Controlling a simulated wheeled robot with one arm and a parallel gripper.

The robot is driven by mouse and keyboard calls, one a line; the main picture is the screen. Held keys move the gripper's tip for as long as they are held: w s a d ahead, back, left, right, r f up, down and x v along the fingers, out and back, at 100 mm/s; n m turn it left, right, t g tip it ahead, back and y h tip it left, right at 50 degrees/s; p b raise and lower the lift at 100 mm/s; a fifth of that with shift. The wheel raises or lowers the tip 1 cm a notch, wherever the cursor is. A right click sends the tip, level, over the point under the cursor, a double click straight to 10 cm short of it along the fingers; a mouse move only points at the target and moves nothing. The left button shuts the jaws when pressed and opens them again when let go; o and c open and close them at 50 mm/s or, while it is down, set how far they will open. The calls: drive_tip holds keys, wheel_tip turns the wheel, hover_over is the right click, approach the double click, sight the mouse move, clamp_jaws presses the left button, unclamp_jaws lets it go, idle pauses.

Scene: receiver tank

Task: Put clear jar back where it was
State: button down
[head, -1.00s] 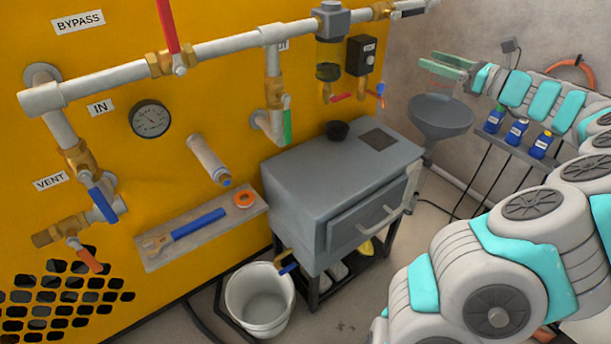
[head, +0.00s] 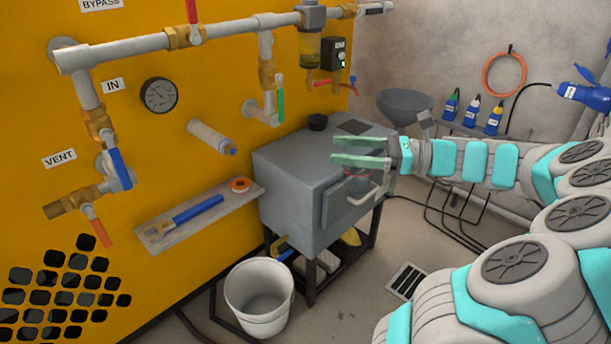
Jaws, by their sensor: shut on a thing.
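My gripper (head: 362,150) is in front of the right part of the grey cabinet, its two green fingers pointing left. It is shut on the clear jar (head: 358,180), which is hard to make out. A faint see-through shape with a dark reddish tint shows at and just below the fingers, against the cabinet front. The jar's outline and base cannot be told clearly. It appears held in the air, apart from the cabinet top.
A grey funnel (head: 405,103) and several blue bottles (head: 472,115) stand behind my arm. A shelf (head: 215,212) holds a wrench and orange tape. A white bucket (head: 260,300) stands on the floor.

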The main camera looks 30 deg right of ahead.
drive_tip(key=shift+w+a+f+b, duration=0.4)
drive_tip(key=shift+w+f, duration=0.45)
drive_tip(key=shift+w, duration=1.75)
drive_tip(key=shift+w+a+f+b, duration=0.35)
drive_tip(key=shift+w+f, duration=0.5)
drive_tip(key=shift+w, duration=1.75)
drive_tip(key=shift+w+a+f+b, duration=0.35)
drive_tip(key=shift+w+f, duration=0.5)
drive_tip(key=shift+w, duration=1.75)
drive_tip(key=shift+d+f, duration=0.1)
unclamp_jaws()
drive_tip(key=shift+s+d, duration=0.1)
drive_tip(key=shift+d, duration=0.1)
drive_tip(key=p+v, duration=0.1)
drive_tip(key=v, duration=1)
drive_tip(key=shift+s+d+p, duration=0.15)
drive_tip(key=shift+s+p, duration=0.1)
drive_tip(key=shift+p, duration=0.15)
